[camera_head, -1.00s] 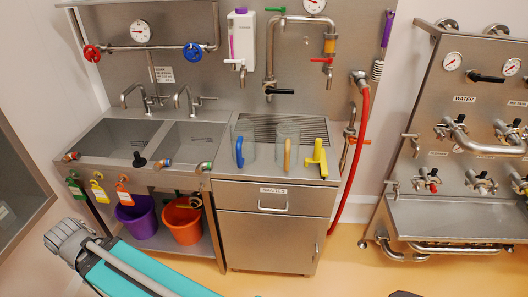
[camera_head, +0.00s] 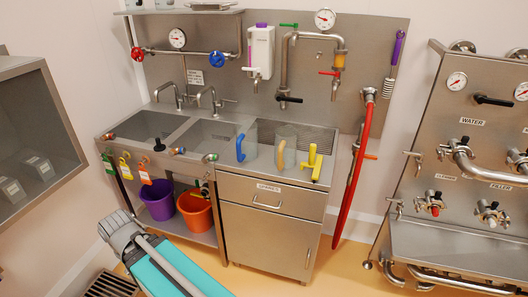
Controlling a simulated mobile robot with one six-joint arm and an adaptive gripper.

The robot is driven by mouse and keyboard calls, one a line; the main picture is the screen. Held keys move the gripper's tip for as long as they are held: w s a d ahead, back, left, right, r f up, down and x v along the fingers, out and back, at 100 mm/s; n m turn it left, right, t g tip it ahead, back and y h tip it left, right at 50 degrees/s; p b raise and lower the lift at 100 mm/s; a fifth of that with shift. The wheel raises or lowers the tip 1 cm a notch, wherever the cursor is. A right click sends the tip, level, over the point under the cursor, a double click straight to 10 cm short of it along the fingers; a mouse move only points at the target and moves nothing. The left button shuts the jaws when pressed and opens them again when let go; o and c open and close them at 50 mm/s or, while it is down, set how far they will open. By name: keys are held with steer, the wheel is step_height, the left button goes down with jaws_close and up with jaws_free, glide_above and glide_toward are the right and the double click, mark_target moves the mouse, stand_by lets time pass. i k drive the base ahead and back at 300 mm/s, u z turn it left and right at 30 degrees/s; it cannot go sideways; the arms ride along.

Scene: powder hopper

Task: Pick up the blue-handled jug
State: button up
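The blue-handled jug (camera_head: 249,144) is a clear jug with a blue handle (camera_head: 240,149) facing forward. It stands upright on the steel counter (camera_head: 228,168), right of the sink basins. A similar clear jug (camera_head: 289,145) with a tan handle (camera_head: 281,154) stands just to its right. My teal and grey arm link (camera_head: 165,265) crosses the lower left, in front of and well apart from the counter. My gripper is not in view. Nothing hides the blue handle.
Taps (camera_head: 209,99) stand behind the basins, and a red hose (camera_head: 352,188) hangs at the right. Purple (camera_head: 157,201) and orange (camera_head: 194,211) buckets sit below. A grey cabinet (camera_head: 35,125) is at the left; a pipe panel (camera_head: 460,130) is at the right.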

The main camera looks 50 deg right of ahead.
mark_target(245, 145)
steer(key=u, duration=0.05)
steer(key=k, duration=1.5)
steer(key=z, duration=1.6)
steer(key=i, duration=1)
steer(key=z, duration=0.1)
